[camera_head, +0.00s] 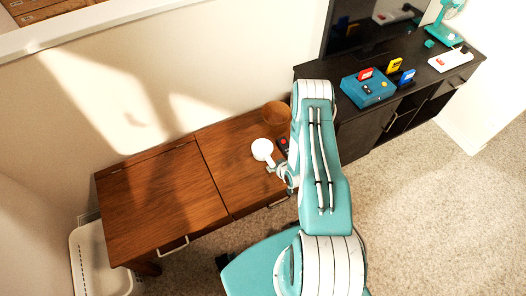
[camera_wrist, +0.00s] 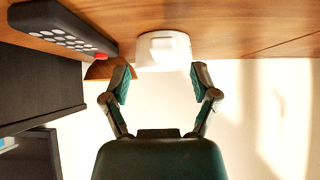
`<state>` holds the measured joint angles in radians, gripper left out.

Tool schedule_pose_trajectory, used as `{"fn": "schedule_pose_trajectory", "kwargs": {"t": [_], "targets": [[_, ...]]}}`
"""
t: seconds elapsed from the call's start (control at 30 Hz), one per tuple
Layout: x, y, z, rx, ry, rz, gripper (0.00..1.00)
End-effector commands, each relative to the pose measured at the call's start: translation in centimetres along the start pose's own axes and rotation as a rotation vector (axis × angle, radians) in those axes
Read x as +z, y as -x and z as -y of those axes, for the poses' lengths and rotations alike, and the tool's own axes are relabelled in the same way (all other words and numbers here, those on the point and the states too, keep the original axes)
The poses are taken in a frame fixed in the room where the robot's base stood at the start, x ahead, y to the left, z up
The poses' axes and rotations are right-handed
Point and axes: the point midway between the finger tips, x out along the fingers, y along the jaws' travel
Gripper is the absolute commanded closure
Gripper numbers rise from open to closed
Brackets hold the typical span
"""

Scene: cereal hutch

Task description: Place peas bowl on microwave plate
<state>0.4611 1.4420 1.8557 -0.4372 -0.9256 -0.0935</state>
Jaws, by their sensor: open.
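A small white round object (camera_head: 262,149) stands on the right part of the brown wooden cabinet top (camera_head: 160,190). I cannot tell whether it is the peas bowl, and no peas show. In the wrist view the white object (camera_wrist: 163,48) lies just beyond my fingertips, roughly centred between them. My gripper (camera_wrist: 161,72) is open, with nothing visible held in it. In the head view my gripper (camera_head: 274,168) is right beside the white object, partly hidden by my arm. No microwave or microwave plate is recognisable in either view.
A dark remote (camera_wrist: 65,28) and a brown bowl-like container (camera_head: 277,112) are close to the white object. A black TV stand (camera_head: 350,120) with a blue console (camera_head: 368,90) stands right. A white basket (camera_head: 90,260) is at left. The cabinet's left top is clear.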

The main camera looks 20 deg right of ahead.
Motion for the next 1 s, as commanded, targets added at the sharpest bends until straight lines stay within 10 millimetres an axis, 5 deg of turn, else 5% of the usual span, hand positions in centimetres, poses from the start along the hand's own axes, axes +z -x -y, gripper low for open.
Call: {"fn": "schedule_pose_trajectory", "kwargs": {"t": [0.3, 0.63, 0.8, 1.0], "targets": [[0.2, -4.3, 0.2, 0.000, 0.000, 0.000, 0.23], [0.2, -4.9, 0.2, 0.000, 0.000, 0.000, 0.23], [0.2, -4.9, 0.2, 0.000, 0.000, 0.000, 0.99], [0.2, -4.9, 0.2, 0.000, 0.000, -0.001, 1.00]]}}
